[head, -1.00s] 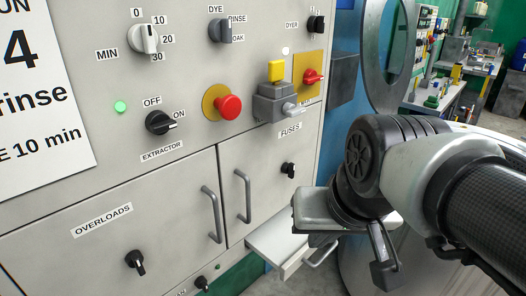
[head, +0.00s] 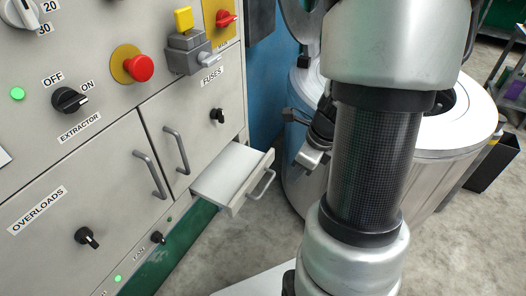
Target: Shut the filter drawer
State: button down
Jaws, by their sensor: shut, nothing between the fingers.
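The filter drawer (head: 226,177) is a shallow, light grey drawer that sticks out of the lower right side of the control cabinet. It has a metal bar handle (head: 263,184) on its front. My gripper (head: 308,166) is to the right of the drawer front, apart from it in the picture. The jaws are shut with nothing between them. My forearm hides part of the gripper and the area behind it.
The grey cabinet (head: 110,120) carries knobs, a red stop button (head: 139,68) and two door handles. A large metal drum (head: 440,150) stands behind my arm. The concrete floor (head: 200,262) below the drawer is clear.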

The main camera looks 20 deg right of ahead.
aim_at(225, 174)
jog(key=w+a+f+b, duration=0.4)
jog(key=w+f, duration=0.1)
jog(key=f, duration=0.4)
jog(key=shift+a+f, duration=0.15)
jog(key=shift+f, duration=0.25)
jog(key=shift+w, duration=0.2)
jog(key=w+a+p, duration=0.2)
jog(key=w+a, duration=0.1)
jog(key=w, duration=0.1)
jog(key=w+a+p, duration=0.3)
jog(key=w, duration=0.1)
jog(key=w+a+p, duration=0.3)
jog(key=w, duration=0.1)
jog(key=shift+w+a+r, duration=0.1)
jog(key=shift+a, duration=0.3)
